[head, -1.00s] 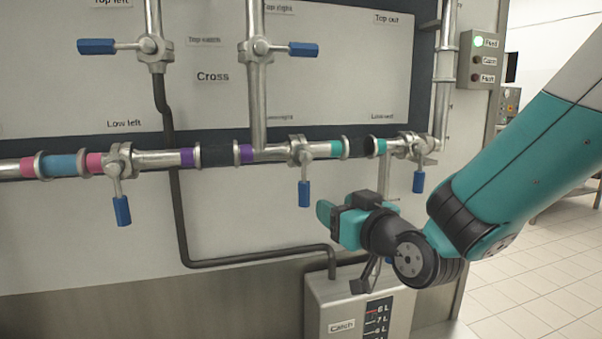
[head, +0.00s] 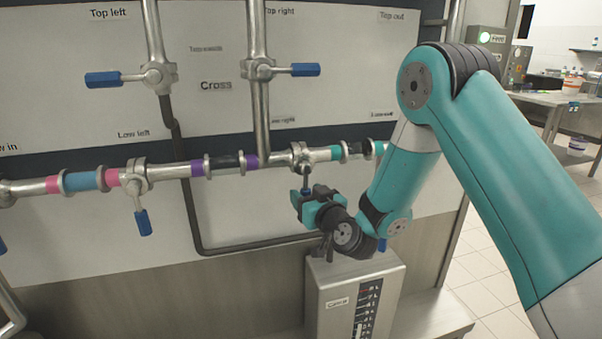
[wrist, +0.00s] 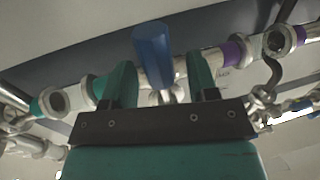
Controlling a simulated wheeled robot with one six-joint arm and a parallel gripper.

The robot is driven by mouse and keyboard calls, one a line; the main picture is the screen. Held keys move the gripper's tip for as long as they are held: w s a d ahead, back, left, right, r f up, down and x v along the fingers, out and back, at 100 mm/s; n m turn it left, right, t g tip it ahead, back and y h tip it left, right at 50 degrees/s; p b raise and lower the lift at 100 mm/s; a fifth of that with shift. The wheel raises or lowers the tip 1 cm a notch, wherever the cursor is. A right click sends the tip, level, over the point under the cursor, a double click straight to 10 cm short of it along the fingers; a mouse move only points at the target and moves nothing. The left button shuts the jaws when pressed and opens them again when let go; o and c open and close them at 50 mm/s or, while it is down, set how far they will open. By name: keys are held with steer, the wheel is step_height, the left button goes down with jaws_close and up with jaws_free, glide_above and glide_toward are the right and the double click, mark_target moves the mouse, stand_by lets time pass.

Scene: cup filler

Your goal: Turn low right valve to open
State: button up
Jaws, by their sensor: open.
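The low right valve (head: 300,157) sits on the horizontal pipe, below the faint "Low right" label (head: 283,120). Its blue handle hangs down from it and is mostly hidden behind my gripper (head: 304,200) in the head view. In the wrist view the blue handle (wrist: 153,50) stands between the two teal fingers of my gripper (wrist: 162,72). The fingers are open, with a gap visible on both sides of the handle. The handle looks a little nearer the left finger; I cannot tell how deep it sits between them.
The low left valve (head: 134,178) also has its handle hanging down. The two upper valves (head: 157,76) (head: 258,70) have sideways handles. A grey catch container (head: 335,300) stands below my gripper. A dark bent pipe (head: 250,245) runs to it. A table (head: 545,100) stands far right.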

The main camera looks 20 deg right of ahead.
steer(key=shift+w+a+r+p, duration=0.1)
steer(key=shift+w+r+p, duration=0.05)
steer(key=shift+w+p, duration=0.35)
steer(key=shift+w+a+r+p, duration=0.1)
steer(key=shift+w+r+p, duration=0.05)
steer(key=shift+w+p, duration=0.25)
steer(key=shift+w+a+f+p, duration=0.1)
steer(key=shift+w+f+p, duration=0.25)
steer(key=shift+w+p, duration=0.25)
steer(key=shift+s, duration=0.1)
steer(key=shift+a, duration=0.1)
jaws_close()
